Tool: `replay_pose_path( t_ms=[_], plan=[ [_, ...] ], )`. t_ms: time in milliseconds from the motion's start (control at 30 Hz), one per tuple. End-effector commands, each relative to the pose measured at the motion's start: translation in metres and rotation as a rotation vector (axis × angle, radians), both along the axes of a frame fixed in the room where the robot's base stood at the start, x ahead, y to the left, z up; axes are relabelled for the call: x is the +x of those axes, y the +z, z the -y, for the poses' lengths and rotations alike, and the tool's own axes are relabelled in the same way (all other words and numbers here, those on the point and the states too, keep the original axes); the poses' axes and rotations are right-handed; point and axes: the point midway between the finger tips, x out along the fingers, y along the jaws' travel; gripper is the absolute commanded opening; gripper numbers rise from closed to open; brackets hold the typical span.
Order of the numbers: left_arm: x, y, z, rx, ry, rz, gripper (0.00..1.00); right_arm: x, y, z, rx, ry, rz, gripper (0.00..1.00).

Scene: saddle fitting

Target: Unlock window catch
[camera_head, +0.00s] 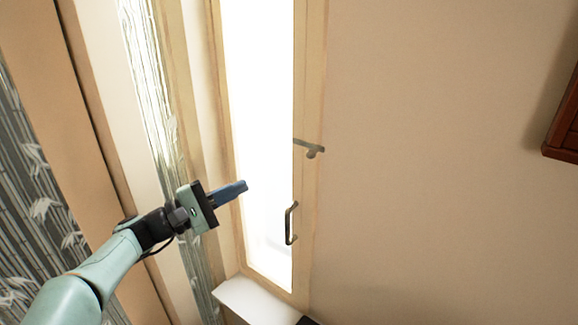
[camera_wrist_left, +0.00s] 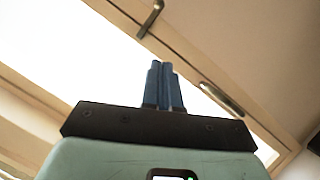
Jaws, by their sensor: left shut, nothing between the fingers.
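The window catch (camera_head: 309,148) is a small grey metal lever on the right side of the window's wooden frame, roughly halfway up. It also shows in the left wrist view at the top (camera_wrist_left: 151,18). Below it on the frame is a metal pull handle (camera_head: 291,223), which shows right of the fingers in the left wrist view (camera_wrist_left: 221,98). My left gripper (camera_head: 244,186) is shut and empty, its blue fingers pointing right in front of the bright window pane (camera_head: 260,110). It is left of and below the catch and apart from it. My right gripper is out of view.
A white sill (camera_head: 250,299) lies below the window. Bamboo-patterned curtain strips (camera_head: 152,90) hang at the left. A dark red wooden cabinet (camera_head: 565,125) juts in at the right edge. The beige wall (camera_head: 430,170) right of the window is bare.

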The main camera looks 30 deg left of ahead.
Motion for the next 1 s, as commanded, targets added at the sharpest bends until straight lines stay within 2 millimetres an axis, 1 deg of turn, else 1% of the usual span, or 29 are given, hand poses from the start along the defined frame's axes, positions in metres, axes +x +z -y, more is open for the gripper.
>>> replay_pose_path(
  t_ms=[33,100,367,533,667,1000],
  plan=[
    [-0.003,0.006,-0.001,0.001,0.000,0.018,0.00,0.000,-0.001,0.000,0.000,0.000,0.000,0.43],
    [-0.004,0.010,-0.001,0.000,-0.002,0.027,0.00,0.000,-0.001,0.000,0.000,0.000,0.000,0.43],
    [-0.004,0.009,0.000,-0.001,-0.002,0.026,0.00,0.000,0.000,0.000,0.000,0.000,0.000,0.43],
    [0.004,0.011,0.005,0.000,-0.005,0.026,0.00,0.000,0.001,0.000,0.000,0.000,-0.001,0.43],
    [0.022,0.016,0.015,-0.002,-0.006,0.026,0.00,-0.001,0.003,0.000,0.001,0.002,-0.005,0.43],
    [0.084,0.031,0.049,-0.003,-0.006,0.025,0.00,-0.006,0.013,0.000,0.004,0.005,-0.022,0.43]
  ],
)
